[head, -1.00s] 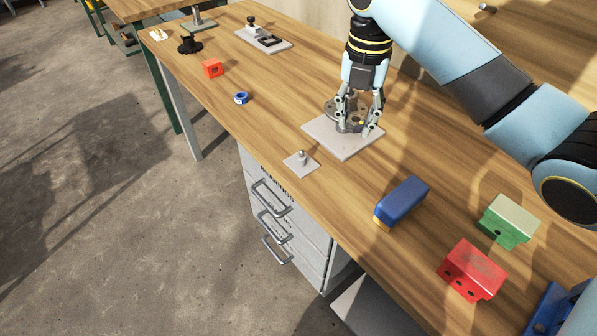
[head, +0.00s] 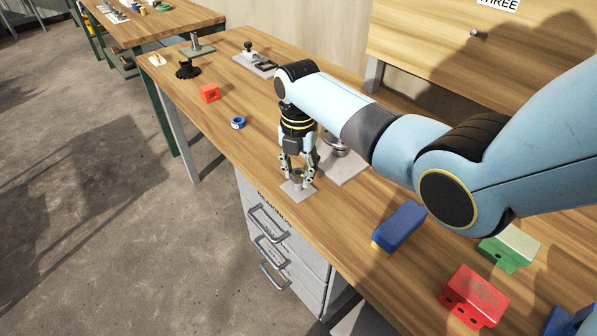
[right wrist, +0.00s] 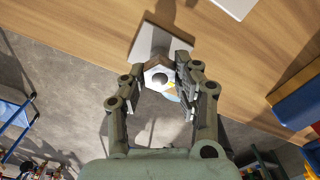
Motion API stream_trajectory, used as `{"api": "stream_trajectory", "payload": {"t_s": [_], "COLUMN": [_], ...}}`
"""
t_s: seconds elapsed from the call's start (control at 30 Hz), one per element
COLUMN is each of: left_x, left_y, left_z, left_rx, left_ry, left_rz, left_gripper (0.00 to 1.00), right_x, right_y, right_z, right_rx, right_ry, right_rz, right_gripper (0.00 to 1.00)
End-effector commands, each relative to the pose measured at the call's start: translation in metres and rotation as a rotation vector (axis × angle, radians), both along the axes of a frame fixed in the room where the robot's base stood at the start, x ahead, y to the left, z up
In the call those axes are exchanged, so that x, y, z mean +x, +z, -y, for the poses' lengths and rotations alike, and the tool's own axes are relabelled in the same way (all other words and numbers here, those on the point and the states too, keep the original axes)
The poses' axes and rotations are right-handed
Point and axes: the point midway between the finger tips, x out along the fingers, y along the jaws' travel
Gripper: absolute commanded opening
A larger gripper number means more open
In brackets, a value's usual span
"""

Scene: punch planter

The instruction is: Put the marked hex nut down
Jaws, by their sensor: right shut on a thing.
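My right gripper (head: 298,174) is over the small grey square plate with a short post (head: 299,192) near the front edge of the bench. It is shut on the hex nut, which shows between the fingertips in the right wrist view (right wrist: 157,76). The nut is grey with a round hole, and a yellow mark shows by its lower right side. The small plate also shows behind the nut in the right wrist view (right wrist: 148,42). The fingers and nut hide most of the post, so I cannot tell whether the nut is around it. My left gripper is not in view.
The larger grey plate (head: 347,172) with a round metal fixture stands just right of the gripper, partly behind my arm. A blue ring (head: 238,122), an orange block (head: 209,93), a blue block (head: 400,226), a red block (head: 474,295) and a green block (head: 509,248) lie on the bench.

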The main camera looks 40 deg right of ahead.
Motion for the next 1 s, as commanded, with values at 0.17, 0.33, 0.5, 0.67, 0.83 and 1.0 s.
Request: {"api": "stream_trajectory", "payload": {"t_s": [0.17, 0.33, 0.5, 0.67, 0.83, 1.0], "left_x": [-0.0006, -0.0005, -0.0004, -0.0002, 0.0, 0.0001], "left_y": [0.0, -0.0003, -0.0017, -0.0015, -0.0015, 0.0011], "left_z": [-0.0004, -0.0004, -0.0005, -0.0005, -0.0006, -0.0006], "left_rx": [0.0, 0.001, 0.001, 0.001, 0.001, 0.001], "left_ry": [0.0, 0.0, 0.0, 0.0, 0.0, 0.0], "left_rz": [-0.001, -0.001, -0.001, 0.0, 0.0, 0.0], "left_gripper": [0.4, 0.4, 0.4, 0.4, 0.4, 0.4], "right_x": [0.0008, 0.0005, 0.0005, 0.0004, 0.0003, 0.0005], "right_y": [-0.0081, -0.0084, -0.0113, -0.0111, -0.0111, -0.0029], "right_z": [-0.0001, 0.0, 0.0002, 0.0001, 0.0001, 0.0004], "right_rx": [-0.001, -0.001, -0.001, 0.0, 0.0, -0.001], "right_ry": [0.001, 0.0, 0.0, 0.0, 0.0, 0.0], "right_rz": [0.003, 0.003, 0.003, 0.002, 0.002, 0.003], "right_gripper": [0.0, 0.0, 0.37, 0.54, 0.54, 0.54]}}
